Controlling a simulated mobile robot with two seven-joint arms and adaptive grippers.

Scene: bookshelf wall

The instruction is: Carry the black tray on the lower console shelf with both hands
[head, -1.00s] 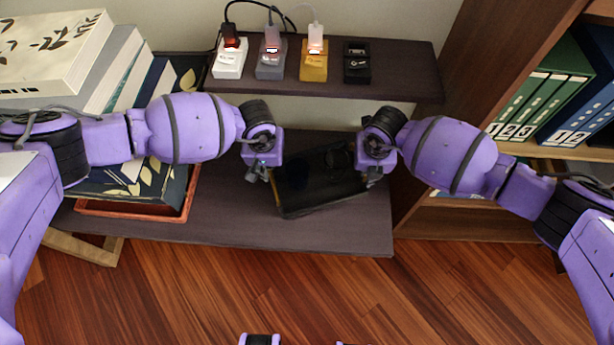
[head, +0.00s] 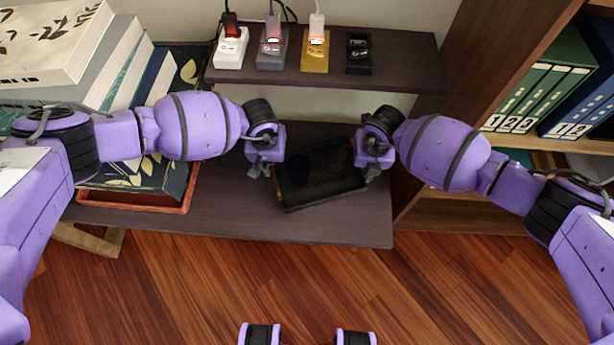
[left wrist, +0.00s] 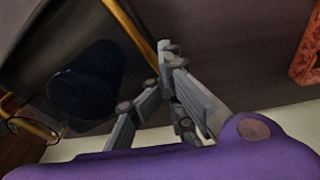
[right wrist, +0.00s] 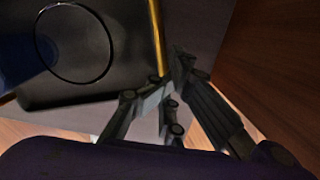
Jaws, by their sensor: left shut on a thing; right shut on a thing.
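The black tray (head: 322,172) is between my two grippers at the lower console shelf (head: 235,205), slightly askew to its front edge. Whether it touches the shelf is hard to tell. My left gripper (head: 266,172) is shut on its left rim; the fingers meet the gold edge in the left wrist view (left wrist: 168,55). My right gripper (head: 371,176) is shut on the right rim, and its fingers are at the gold edge in the right wrist view (right wrist: 176,62). A dark blue round thing (left wrist: 86,82) and a thin ring (right wrist: 108,45) show over the tray's surface.
An upper shelf (head: 400,75) with several small charger-like boxes overhangs behind the tray. Large books (head: 130,80) and a reddish tray (head: 184,203) stand left. A wooden bookcase with binders (head: 545,95) stands right. Wood floor (head: 300,280) lies open in front.

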